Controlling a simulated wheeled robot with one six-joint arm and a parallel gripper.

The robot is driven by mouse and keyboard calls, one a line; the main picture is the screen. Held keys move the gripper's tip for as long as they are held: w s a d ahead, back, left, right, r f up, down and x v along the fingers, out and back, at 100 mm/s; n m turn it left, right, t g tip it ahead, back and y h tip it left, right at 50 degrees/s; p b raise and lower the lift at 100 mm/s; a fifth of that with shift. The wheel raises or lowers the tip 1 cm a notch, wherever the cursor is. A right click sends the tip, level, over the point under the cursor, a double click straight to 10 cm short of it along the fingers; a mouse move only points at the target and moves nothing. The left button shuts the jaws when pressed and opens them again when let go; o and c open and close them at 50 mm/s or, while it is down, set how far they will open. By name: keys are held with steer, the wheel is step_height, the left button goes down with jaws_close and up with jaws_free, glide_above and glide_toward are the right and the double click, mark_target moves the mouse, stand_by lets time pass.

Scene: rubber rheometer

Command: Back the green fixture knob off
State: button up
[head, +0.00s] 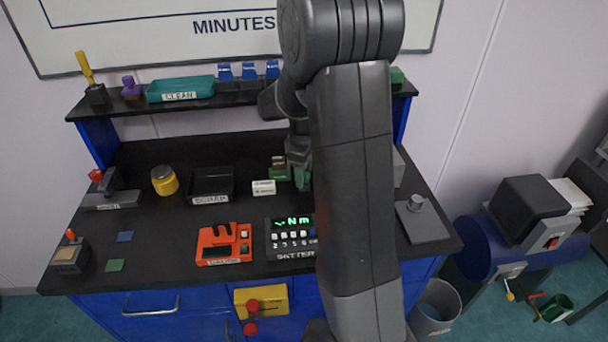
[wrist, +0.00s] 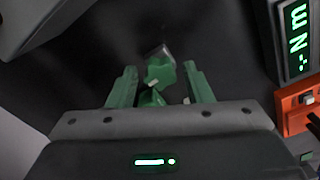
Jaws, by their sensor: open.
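The green fixture (head: 280,173) stands on the black bench top, just left of my gripper (head: 298,178) in the head view. In the wrist view a green knob-like piece (wrist: 161,74) with a grey end lies between the two green fingers of my gripper (wrist: 160,67). Gaps show on both sides of it, so the fingers look apart from it. A second green part (wrist: 150,98) sits closer to the palm. My gripper is open. My arm hides the right side of the fixture in the head view.
A white labelled block (head: 264,188) and a black tray (head: 211,186) stand left of the fixture. The lit torque display (head: 291,238) and an orange device (head: 224,245) are in front. A shelf (head: 240,98) runs behind. A grey plate (head: 423,222) lies at right.

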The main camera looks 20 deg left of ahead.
steer(key=m, duration=0.6)
steer(key=shift+m, duration=0.3)
steer(key=c, duration=0.8)
steer(key=n, duration=0.4)
steer(key=shift+n, duration=0.3)
steer(key=shift+c, duration=0.2)
steer(key=n, duration=0.4)
steer(key=shift+n, duration=0.3)
steer(key=shift+n, duration=0.3)
